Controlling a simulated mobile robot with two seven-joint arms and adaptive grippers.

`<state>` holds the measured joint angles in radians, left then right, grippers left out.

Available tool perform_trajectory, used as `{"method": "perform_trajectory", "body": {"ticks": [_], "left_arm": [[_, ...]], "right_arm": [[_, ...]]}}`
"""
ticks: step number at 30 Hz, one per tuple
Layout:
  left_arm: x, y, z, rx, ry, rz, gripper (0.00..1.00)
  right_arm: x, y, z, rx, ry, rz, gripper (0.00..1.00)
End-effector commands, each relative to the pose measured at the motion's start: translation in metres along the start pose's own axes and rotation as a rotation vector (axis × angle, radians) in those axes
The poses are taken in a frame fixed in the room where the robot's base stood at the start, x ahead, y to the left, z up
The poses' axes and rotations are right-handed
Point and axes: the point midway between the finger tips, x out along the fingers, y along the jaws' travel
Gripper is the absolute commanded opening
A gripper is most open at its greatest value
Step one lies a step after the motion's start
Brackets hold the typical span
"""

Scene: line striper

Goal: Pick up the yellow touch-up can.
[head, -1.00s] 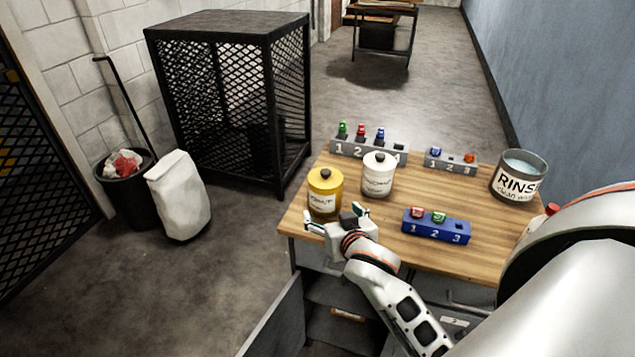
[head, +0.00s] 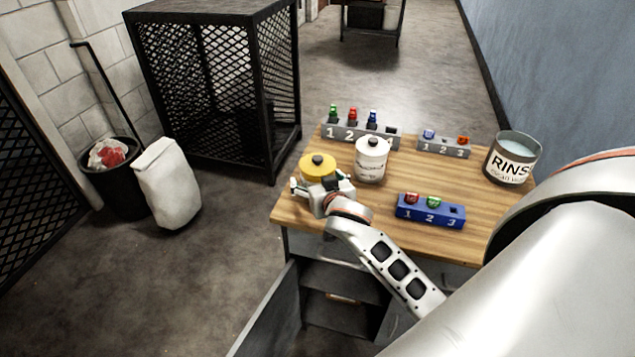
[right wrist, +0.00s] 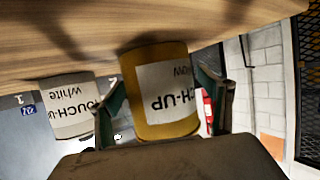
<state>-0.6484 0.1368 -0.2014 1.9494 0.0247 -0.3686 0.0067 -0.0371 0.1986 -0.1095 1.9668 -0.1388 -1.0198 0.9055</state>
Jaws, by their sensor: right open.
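The yellow touch-up can (head: 318,168) stands at the left side of the wooden table (head: 385,215), its lower part hidden by my right gripper (head: 318,192). In the right wrist view, upside down, the yellow can (right wrist: 165,75) with its white label sits between the two open fingers of my right gripper (right wrist: 164,108). A finger is on each side of the can; I cannot tell whether either touches it. My left gripper is not in view.
A white touch-up can (head: 371,160) stands close to the right of the yellow can. Grey numbered racks (head: 362,140) (head: 443,147) lie behind, a blue rack (head: 430,212) in front right, and a rinse bucket (head: 512,158) at the far right.

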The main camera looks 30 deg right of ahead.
Motion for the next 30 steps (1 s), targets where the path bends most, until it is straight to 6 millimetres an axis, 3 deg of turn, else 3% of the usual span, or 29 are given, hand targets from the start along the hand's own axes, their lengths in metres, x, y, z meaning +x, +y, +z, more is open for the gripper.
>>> {"method": "perform_trajectory", "body": {"ticks": [6,11,14,23,30], "left_arm": [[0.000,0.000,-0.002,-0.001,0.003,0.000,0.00],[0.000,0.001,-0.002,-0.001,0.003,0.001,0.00],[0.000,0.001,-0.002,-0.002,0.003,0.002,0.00],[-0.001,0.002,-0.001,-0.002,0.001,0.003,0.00],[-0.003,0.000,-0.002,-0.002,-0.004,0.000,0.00]], "right_arm": [[0.000,0.000,0.000,0.000,0.000,0.000,0.76],[0.000,0.000,0.000,0.000,0.000,0.000,0.35],[0.000,0.000,-0.001,0.000,0.001,0.000,0.30],[-0.001,0.000,-0.004,0.001,0.002,0.000,0.30],[-0.011,0.000,-0.028,0.003,0.004,0.000,0.30]]}}
